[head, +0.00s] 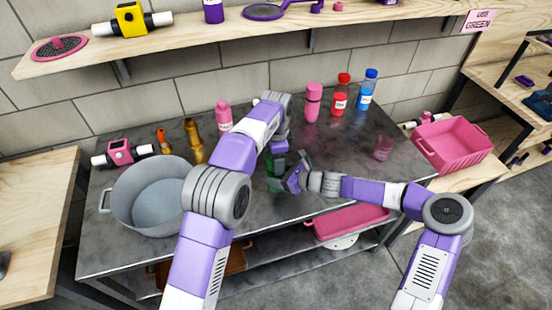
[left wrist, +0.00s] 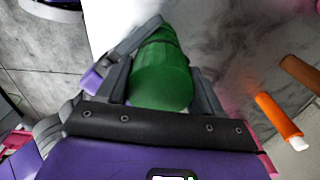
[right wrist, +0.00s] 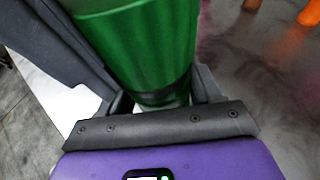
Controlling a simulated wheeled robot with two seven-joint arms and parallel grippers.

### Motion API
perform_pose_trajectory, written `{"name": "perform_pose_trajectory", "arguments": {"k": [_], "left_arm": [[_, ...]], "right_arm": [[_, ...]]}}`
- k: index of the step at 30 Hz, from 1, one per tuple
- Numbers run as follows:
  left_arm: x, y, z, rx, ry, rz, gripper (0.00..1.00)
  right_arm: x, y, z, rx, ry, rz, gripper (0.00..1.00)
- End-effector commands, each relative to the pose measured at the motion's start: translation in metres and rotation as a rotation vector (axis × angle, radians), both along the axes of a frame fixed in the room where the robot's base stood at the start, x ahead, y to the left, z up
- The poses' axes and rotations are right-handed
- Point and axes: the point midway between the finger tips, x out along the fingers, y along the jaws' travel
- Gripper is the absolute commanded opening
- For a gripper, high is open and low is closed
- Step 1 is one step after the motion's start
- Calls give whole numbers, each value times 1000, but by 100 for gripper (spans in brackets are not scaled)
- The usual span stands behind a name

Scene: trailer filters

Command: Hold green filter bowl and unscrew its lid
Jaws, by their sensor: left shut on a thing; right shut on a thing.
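The green filter (head: 273,184) stands over the metal table, mostly hidden by my grippers in the head view. My left gripper (head: 277,156) comes down from above and is shut on its upper part, the lid; the left wrist view shows the ribbed green end (left wrist: 160,78) between the fingers. My right gripper (head: 287,179) comes in from the right, lower down, and is shut on the bowl. The right wrist view shows the green ribbed body (right wrist: 150,45) between the fingers, with a dark band near its lower end. I cannot tell whether lid and bowl are apart.
A grey pot (head: 118,205) stands at the table's left. Pink, red and blue bottles (head: 366,90) stand at the back. A pink crate (head: 452,150) is at the right. The table's front right is clear.

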Motion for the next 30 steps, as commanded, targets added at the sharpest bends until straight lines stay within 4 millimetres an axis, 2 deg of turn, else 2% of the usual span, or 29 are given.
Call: {"name": "perform_pose_trajectory", "arguments": {"k": [4,5,9,17,24,29,30], "left_arm": [[0,0,0,0,0,-2,30],[0,0,0,0,0,-2,71],[0,0,0,0,0,-3,92],[0,0,1,0,1,-4,92],[1,0,31,-1,-3,-4,92],[0,0,44,0,0,-4,92],[0,0,45,0,0,-5,87]], "right_arm": [[0,0,0,0,0,-1,0],[0,0,0,0,0,-1,0],[0,0,0,0,0,-1,0],[0,0,0,0,0,-1,0],[0,0,0,0,0,-1,0],[0,0,0,0,0,0,0],[0,0,0,0,0,0,0]]}}
